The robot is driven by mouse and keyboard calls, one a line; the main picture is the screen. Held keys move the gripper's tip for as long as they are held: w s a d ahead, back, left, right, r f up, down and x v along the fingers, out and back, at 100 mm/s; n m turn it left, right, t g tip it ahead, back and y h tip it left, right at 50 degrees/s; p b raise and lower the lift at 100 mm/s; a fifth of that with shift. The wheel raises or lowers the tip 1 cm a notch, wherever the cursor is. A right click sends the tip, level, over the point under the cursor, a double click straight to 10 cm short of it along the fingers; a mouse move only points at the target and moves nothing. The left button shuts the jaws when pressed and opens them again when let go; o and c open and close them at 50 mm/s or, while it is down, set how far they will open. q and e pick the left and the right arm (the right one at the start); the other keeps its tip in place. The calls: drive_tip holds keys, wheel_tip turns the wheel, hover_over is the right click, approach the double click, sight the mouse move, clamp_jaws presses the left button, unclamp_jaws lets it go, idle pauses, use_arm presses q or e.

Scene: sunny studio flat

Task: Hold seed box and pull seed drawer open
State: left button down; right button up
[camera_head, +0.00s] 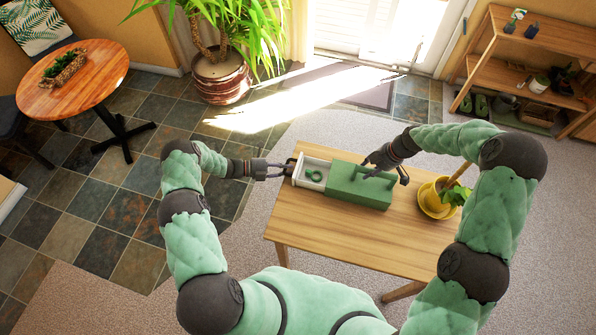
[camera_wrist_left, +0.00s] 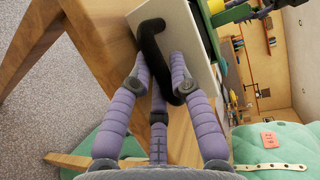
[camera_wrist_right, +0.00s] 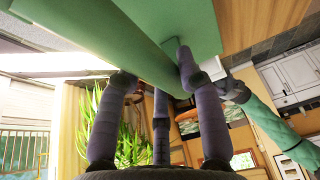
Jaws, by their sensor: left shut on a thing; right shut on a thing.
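The green seed box (camera_head: 345,186) sits on the wooden table (camera_head: 310,222). Its white seed drawer (camera_head: 303,182) sticks out of the box's left end, open, with a small green curled thing (camera_head: 314,174) inside. My left gripper (camera_head: 286,168) is at the drawer's outer end; in the left wrist view its fingers are shut on the black handle (camera_wrist_left: 152,62) of the white drawer front (camera_wrist_left: 185,28). My right gripper (camera_head: 374,171) is over the box top, shut on its green bar-shaped handle (camera_wrist_right: 110,42). The fingers partly hide this handle.
A yellow pot (camera_head: 433,200) with a leafy plant stands on the table right of the box, close to my right arm. A round table (camera_head: 100,72), a large potted palm (camera_head: 222,80) and a wooden shelf (camera_head: 540,38) stand further back. Bare tabletop lies in front of the box.

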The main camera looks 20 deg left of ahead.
use_arm(q)
drive_tip(key=shift+a, duration=0.2)
drive_tip(key=c, duration=1.1)
unclamp_jaws()
drive_tip(key=shift+d, duration=0.1)
drive_tip(key=v, duration=1.2)
use_arm(e)
drive_tip(key=o, duration=1.1)
drive_tip(key=shift+o, duration=0.2)
drive_tip(key=shift+r, duration=0.1)
